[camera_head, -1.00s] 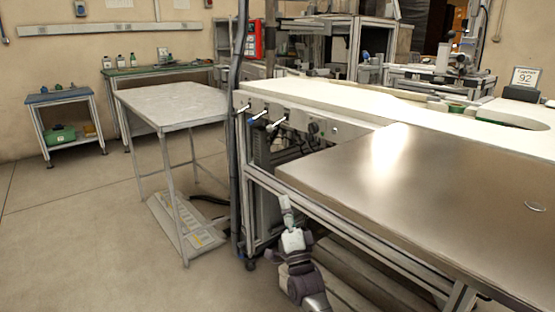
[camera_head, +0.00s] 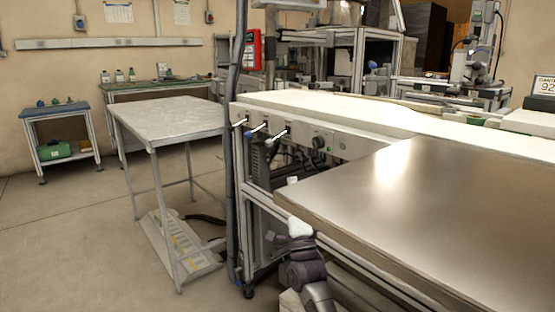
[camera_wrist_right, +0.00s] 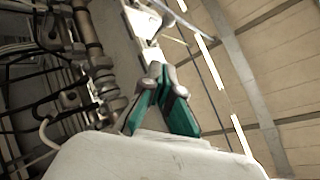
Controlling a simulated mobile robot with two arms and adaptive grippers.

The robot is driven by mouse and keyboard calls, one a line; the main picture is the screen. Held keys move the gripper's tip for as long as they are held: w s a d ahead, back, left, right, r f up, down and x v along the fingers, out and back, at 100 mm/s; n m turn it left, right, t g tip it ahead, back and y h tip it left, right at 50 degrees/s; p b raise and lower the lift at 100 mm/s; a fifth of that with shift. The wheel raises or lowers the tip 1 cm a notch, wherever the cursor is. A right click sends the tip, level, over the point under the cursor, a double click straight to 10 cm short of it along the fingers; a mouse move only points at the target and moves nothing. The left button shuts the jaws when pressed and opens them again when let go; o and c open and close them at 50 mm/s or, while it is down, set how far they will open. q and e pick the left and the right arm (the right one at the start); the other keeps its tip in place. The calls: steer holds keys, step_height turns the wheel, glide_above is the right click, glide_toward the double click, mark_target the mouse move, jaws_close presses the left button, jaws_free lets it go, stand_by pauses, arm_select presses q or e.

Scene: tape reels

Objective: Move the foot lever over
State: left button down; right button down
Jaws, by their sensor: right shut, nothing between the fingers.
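Several short levers with pale handles stick out of the front panel of the white-topped machine; one lever (camera_head: 259,128) has a blue part at its base. I cannot tell which is the foot lever. A flat pedal-like board (camera_head: 180,250) with yellow marks also lies on the floor under the small grey table. My right gripper (camera_head: 292,182) is below the lever panel, beside the machine's front frame, partly hidden by the steel tabletop's corner. In the right wrist view its teal-sided fingers (camera_wrist_right: 157,70) are together and empty. My left gripper is not in view.
The steel tabletop (camera_head: 390,200) juts out over my right arm. A dark vertical post with a hose (camera_head: 232,160) stands left of the levers. The small grey table (camera_head: 170,118) is farther left, with open floor in front. Pipes and cables (camera_wrist_right: 85,75) run close by in the wrist view.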

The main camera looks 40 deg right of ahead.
mark_target(275, 140)
steer(key=shift+w+a+r+b, duration=0.1)
steer(key=shift+w+r+b, duration=1)
steer(key=shift+w+r, duration=2.15)
steer(key=shift+w+f+h, duration=0.1)
steer(key=shift+h, duration=0.2)
